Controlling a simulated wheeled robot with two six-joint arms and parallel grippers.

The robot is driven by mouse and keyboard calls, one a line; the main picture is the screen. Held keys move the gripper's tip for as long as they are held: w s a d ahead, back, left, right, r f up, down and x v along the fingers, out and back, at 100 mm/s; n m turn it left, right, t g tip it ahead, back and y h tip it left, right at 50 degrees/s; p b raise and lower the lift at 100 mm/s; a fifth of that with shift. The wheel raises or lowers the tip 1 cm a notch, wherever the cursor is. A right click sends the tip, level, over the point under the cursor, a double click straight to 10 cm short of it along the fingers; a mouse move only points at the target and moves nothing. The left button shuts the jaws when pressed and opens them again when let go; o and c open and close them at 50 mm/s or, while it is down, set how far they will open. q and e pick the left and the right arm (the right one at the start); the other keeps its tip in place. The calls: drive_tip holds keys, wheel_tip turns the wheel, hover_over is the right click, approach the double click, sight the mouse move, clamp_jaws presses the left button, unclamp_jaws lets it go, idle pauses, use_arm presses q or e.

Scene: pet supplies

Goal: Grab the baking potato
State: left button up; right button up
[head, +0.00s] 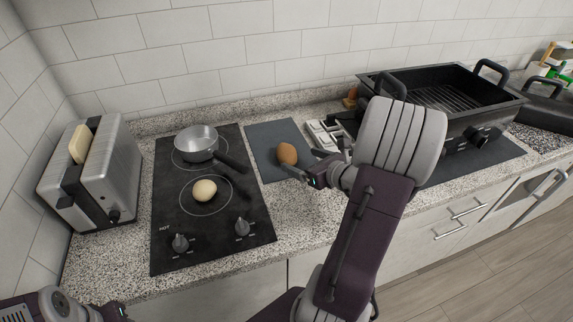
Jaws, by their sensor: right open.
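A brown, rounded object that looks like the baking potato (287,154) sits on a dark grey mat (265,140) right of the cooktop. My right gripper (303,162) is just to the right of it, with its fingers apart and pointing toward it. One finger reaches close to the potato's lower right side; I cannot tell whether it touches. Part of my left gripper (112,312) shows at the bottom left edge, and its fingertips are not clear.
A black cooktop (170,225) holds a metal pan (197,143) and a pale round item (204,190). A toaster (95,170) with bread stands left. A black grill (440,100) is at right, with a white slotted item (325,135) beside the mat.

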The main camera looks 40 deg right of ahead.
sight(292, 153)
drive_tip(key=x, duration=0.9)
drive_tip(key=shift+w+r, duration=0.1)
drive_tip(key=shift+w, duration=0.2)
drive_tip(key=shift+s+r, duration=0.1)
drive_tip(key=shift+s, duration=0.05)
drive_tip(key=shift+c, duration=0.9)
drive_tip(key=c, duration=1.4)
drive_tip(key=shift+r, duration=0.15)
drive_tip(key=r, duration=0.2)
drive_tip(key=d+r+p, duration=0.1)
drive_tip(key=r, duration=0.1)
drive_tip(key=shift+r, duration=0.4)
drive_tip(key=w+d+r+p, duration=0.2)
drive_tip(key=d+r, duration=0.4)
drive_tip(key=d, duration=0.4)
drive_tip(key=shift+d+p, duration=0.3)
drive_tip(key=shift+p, duration=0.05)
